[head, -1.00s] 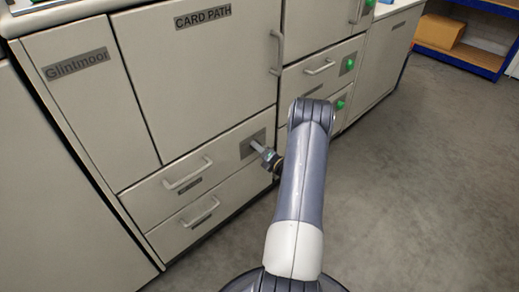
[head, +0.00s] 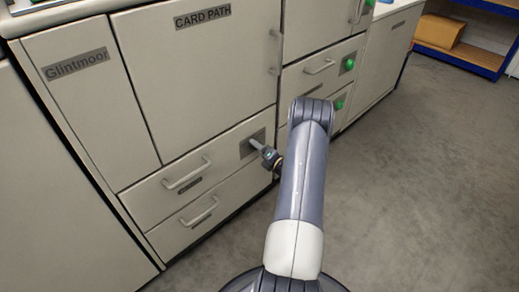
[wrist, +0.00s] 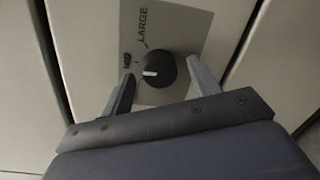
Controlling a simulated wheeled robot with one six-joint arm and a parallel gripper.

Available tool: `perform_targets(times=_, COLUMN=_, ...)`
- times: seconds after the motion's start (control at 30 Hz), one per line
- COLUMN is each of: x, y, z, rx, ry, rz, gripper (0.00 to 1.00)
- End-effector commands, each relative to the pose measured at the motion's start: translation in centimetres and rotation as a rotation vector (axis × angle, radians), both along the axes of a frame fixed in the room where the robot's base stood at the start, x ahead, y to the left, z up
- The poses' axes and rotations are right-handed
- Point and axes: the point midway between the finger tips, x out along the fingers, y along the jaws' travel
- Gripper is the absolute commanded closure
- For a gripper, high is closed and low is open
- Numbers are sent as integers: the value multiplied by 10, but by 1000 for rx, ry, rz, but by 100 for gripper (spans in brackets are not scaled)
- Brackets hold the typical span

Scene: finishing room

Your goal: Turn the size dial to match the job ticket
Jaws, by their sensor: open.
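The size dial (wrist: 158,71) is a round black knob with a white mark, on a grey plate (wrist: 186,32) lettered "LARGE"; a second, smaller label left of it is hard to read. In the wrist view my gripper (wrist: 162,69) is open, with one finger on each side of the dial. Whether the fingers touch the dial is unclear. In the head view my gripper (head: 257,146) is at the grey plate (head: 246,148) on a drawer front, and the dial is hidden there. No job ticket is visible.
The pale cabinet (head: 205,80) carries a "CARD PATH" label and several drawers with bar handles (head: 187,174). Green knobs (head: 348,64) sit on the drawers further right. The grey floor (head: 420,190) on the right is clear up to a blue shelf (head: 462,58) with a cardboard box.

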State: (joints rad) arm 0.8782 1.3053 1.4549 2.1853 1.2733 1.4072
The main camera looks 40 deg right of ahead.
Motion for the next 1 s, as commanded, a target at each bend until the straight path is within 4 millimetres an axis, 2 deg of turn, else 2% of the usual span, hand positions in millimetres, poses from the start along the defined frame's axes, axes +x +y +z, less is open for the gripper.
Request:
perform_targets(times=0.27, x=-7, y=-1, z=1, rx=1, ry=2, rz=-1, gripper=42)
perform_targets(times=0.37, x=-21, y=-1, z=3, rx=3, ry=1, rz=-2, gripper=42)
perform_targets(times=0.7, x=-87, y=-3, z=7, rx=3, ry=0, rz=-4, gripper=42)
perform_targets(times=0.83, x=-102, y=-3, z=7, rx=2, ry=1, rz=-2, gripper=42)
perform_targets(times=1.0, x=-108, y=-2, z=7, rx=1, ry=0, rz=0, gripper=42)
